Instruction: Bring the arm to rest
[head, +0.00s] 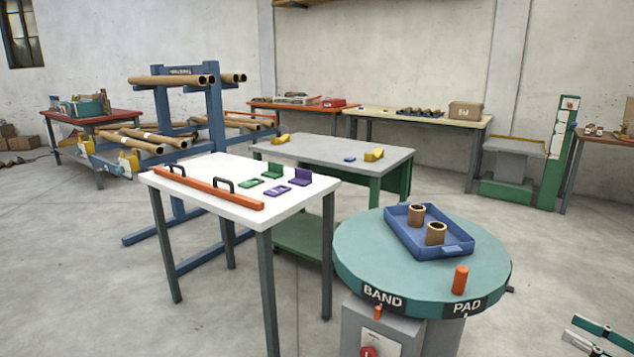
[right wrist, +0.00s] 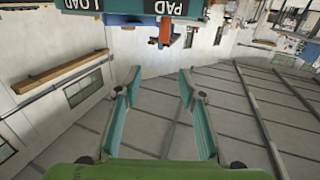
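My left gripper is in neither view. The round teal turntable (head: 375,250) has BAND and PAD labels on its rim. On it sit a blue tray (head: 408,238) with two brown cardboard tubes (head: 436,234) standing in it, and an orange peg (head: 460,280).
A white table (head: 215,180) with an orange bar (head: 210,193) and green and purple brackets stands left of the turntable. A grey table (head: 330,150) and a blue rack (head: 190,110) with long tubes stand behind. Open floor (head: 560,260) lies right of the turntable.

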